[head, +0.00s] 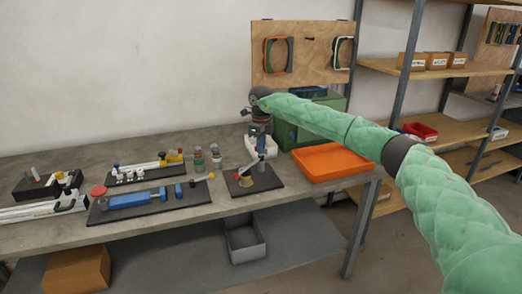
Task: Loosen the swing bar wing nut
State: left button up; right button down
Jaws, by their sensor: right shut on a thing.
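My right gripper (262,154) points down over a small black-based fixture (268,182) near the front edge of the workbench. The gripper is shut at the upper end of this bar, where the swing bar wing nut sits between or behind the fingers. The nut itself is too small and covered to make out. My left gripper is not in view.
An orange tray (330,160) lies right of the fixture, with a green case (332,104) behind it. Left of it, a black board (150,205) holds a blue clamp (143,198). Small bottles (198,158) stand behind. A grey bin (245,240) is on the lower shelf.

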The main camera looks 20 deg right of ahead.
jog(key=n+b, duration=0.1)
jog(key=n, duration=0.5)
jog(key=shift+b, duration=0.35)
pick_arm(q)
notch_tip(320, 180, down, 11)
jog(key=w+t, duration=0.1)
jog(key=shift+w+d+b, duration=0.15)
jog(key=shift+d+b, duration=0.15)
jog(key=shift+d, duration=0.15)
pick_arm(e)
jog(key=shift+r+n, duration=0.1)
jog(key=shift+n, duration=1.6)
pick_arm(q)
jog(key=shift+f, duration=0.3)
pick_arm(e)
jog(key=c, duration=1.6)
grip_release()
jog(key=shift+o, duration=0.2)
